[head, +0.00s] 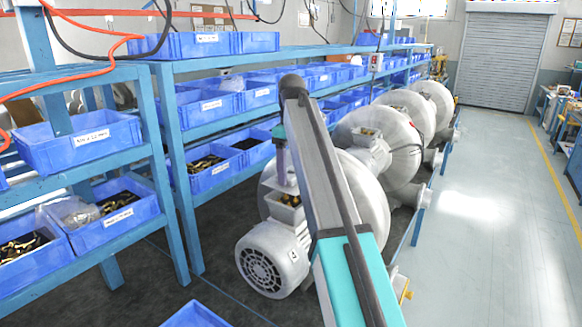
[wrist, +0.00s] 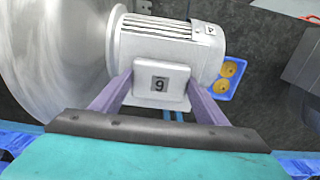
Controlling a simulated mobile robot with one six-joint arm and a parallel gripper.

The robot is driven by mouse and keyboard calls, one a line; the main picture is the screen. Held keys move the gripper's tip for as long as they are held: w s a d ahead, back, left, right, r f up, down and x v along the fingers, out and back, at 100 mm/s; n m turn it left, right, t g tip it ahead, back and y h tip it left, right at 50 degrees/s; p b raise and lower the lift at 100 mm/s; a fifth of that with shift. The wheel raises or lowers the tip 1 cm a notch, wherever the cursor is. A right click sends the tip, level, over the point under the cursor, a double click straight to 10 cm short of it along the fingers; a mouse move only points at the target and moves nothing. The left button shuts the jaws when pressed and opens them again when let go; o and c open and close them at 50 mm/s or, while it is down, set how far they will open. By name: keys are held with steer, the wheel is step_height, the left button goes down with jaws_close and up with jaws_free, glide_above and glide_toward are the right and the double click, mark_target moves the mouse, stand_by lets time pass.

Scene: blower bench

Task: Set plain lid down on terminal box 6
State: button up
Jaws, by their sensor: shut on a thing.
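My gripper (wrist: 160,98) has its two purple fingers on either side of a pale square lid (wrist: 160,102). A small dark-framed tag, which looks like a 6, shows on this pale piece; I cannot tell if it belongs to the lid or to the box below. Behind it is a ribbed grey motor (wrist: 170,45), with a tag that looks like a 4. In the head view my gripper (head: 281,155) hangs above the nearest motor (head: 272,258). An open terminal box (head: 291,200) with brass-coloured parts shows there, partly behind my arm. Contact between lid and box is hidden.
Several large pale blower housings (head: 378,140) stand in a row behind. A blue rack with several blue bins (head: 82,142) lines the left side. A blue tray with yellow parts (wrist: 230,75) lies beside the motor in the wrist view. The right-hand floor (head: 490,215) is clear.

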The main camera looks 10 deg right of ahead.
mark_target(292, 173)
steer(key=shift+f+b, duration=0.3)
steer(key=shift+f, duration=1.15)
steer(key=shift+s, duration=0.1)
steer(key=shift+f, duration=0.95)
stand_by(1.9)
steer(key=o, duration=1.2)
steer(key=shift+o, duration=0.2)
